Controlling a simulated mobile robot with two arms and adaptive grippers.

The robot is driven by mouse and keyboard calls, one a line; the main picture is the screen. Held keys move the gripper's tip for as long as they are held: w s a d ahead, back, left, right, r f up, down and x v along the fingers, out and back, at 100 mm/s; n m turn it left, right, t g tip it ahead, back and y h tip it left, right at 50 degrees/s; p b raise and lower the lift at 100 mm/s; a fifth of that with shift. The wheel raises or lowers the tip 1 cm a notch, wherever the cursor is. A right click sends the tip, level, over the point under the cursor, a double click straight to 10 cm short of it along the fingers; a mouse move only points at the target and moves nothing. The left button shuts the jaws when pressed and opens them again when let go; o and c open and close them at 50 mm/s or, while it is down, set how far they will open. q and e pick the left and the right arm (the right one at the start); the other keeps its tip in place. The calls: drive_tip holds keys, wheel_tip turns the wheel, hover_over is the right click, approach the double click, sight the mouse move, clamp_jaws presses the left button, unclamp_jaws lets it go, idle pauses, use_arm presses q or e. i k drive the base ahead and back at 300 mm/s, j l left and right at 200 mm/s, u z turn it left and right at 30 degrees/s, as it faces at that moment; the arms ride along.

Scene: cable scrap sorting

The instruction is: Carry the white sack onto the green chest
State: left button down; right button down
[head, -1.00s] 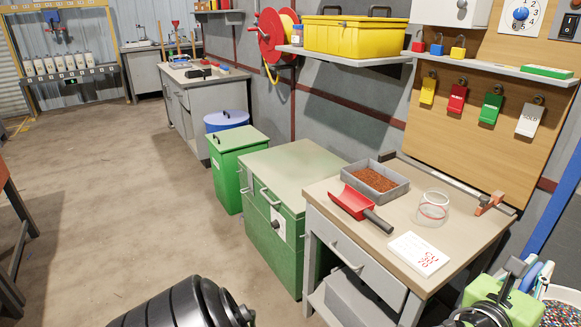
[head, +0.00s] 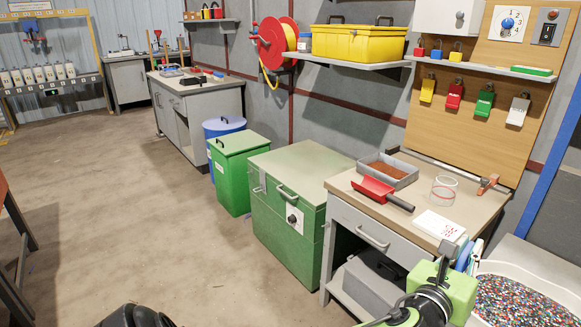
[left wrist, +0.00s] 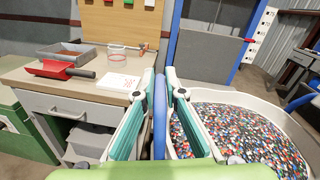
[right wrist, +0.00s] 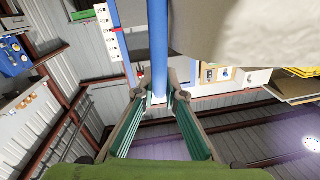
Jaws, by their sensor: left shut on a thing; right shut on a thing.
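The white sack (head: 497,267) is at the lower right of the head view, open at the top and full of coloured granules. Its rim also shows in the left wrist view (left wrist: 236,92), and its pale side fills the upper right of the right wrist view (right wrist: 240,30). My left gripper (head: 468,252) is shut on a blue loop (left wrist: 160,115) beside the sack's rim. My right gripper (right wrist: 159,92) is shut on another blue loop (right wrist: 158,45) and is outside the head view. The green chest (head: 300,163) stands left of the workbench, its flat lid bare.
A workbench (head: 345,187) with a red scoop (head: 380,193), a grey tray (head: 388,172) and a clear jar (head: 444,189) stands between the sack and chest. A green bin (head: 235,175) is beyond the chest. The floor to the left is clear.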

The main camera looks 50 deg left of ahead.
sight(312, 165)
drive_tip(key=u, duration=2.9)
drive_tip(key=i+l, duration=0.4)
drive_tip(key=i, duration=0.15)
drive_tip(key=i+l, duration=0.35)
drive_tip(key=i, duration=0.2)
drive_tip(key=i+l+u, duration=0.1)
drive_tip(key=i+l, duration=0.3)
drive_tip(key=i, duration=0.15)
drive_tip(key=i+l, duration=0.1)
drive_tip(key=i, duration=0.35)
drive_tip(key=i+l+z, duration=0.15)
drive_tip(key=i, duration=0.25)
drive_tip(key=i+z, duration=0.4)
drive_tip(key=i+j+z, duration=0.15)
drive_tip(key=i+z, duration=0.5)
drive_tip(key=z, duration=0.25)
drive_tip(key=i+z, duration=0.25)
drive_tip(key=z, duration=0.2)
